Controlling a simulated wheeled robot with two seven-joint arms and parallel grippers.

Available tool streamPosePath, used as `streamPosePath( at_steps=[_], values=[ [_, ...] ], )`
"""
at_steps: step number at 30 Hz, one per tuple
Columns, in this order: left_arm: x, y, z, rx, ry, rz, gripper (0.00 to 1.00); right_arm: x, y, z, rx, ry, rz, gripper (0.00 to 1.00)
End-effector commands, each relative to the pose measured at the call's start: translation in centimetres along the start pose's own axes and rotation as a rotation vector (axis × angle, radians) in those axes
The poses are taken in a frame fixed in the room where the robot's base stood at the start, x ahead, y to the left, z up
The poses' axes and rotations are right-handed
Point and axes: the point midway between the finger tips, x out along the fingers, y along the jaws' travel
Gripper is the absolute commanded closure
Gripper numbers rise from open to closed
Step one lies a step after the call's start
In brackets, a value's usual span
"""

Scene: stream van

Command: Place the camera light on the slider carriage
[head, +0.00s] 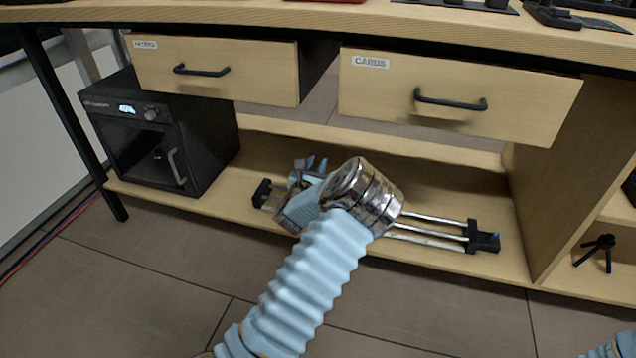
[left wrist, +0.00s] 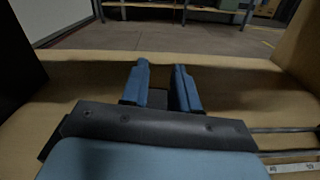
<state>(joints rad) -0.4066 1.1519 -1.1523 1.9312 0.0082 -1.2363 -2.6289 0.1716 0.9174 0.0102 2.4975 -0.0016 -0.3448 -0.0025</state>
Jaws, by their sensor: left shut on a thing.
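The slider (head: 430,218) lies on the low shelf, with two metal rails and black end blocks. Its rails also show at the right of the left wrist view (left wrist: 285,130). My left gripper (head: 308,168) is low over the left part of the slider. In the left wrist view its blue fingers (left wrist: 162,88) are close together, with a dark piece between them that I take as the camera light (left wrist: 158,99). Most of that piece is hidden. The slider carriage cannot be made out behind my left arm and gripper. My right gripper is out of view.
A black cabinet with a lit display (head: 160,140) stands on the shelf at the left. Two drawers, one labelled CARDS (head: 450,95), hang above the shelf. A small black tripod (head: 597,250) stands at the right. The shelf's right part (head: 505,265) is mostly clear.

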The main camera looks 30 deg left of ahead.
Motion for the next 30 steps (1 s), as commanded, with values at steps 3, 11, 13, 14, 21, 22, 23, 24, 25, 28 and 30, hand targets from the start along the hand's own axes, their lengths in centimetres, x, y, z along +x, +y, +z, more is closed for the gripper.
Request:
streamPosePath(
  at_steps=[3, 11, 13, 14, 21, 22, 23, 24, 25, 28, 30],
  values=[
    [2.2, 0.5, -3.0, 0.001, 0.001, 0.002, 1.00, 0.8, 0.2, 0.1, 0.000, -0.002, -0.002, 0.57],
    [4.6, 0.7, -5.6, 0.000, 0.000, -0.001, 1.00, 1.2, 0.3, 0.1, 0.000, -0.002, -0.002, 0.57],
    [4.9, 0.7, -6.1, 0.000, 0.000, 0.000, 1.00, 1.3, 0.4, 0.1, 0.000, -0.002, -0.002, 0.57],
    [5.0, 0.7, -6.3, 0.000, -0.001, 0.000, 1.00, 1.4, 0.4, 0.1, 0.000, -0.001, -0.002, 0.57],
    [5.1, 0.3, -9.3, -0.001, -0.001, -0.001, 1.00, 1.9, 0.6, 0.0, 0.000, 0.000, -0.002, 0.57],
    [5.1, 0.3, -9.3, -0.001, -0.001, -0.001, 1.00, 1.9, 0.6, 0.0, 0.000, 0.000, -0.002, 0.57],
    [5.1, 0.3, -9.3, 0.000, -0.001, -0.001, 1.00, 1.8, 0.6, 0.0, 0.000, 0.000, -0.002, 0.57],
    [5.1, 0.3, -9.3, 0.000, -0.001, -0.001, 1.00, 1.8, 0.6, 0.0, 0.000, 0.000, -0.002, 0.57],
    [5.1, 0.3, -9.3, 0.000, -0.001, -0.001, 1.00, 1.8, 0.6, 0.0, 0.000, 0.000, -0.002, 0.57],
    [5.1, 0.2, -9.3, 0.000, -0.001, -0.001, 1.00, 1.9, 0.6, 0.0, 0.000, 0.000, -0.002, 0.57],
    [5.1, 0.2, -9.4, 0.000, 0.000, -0.001, 0.66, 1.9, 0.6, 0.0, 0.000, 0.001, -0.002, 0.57]
  ],
)
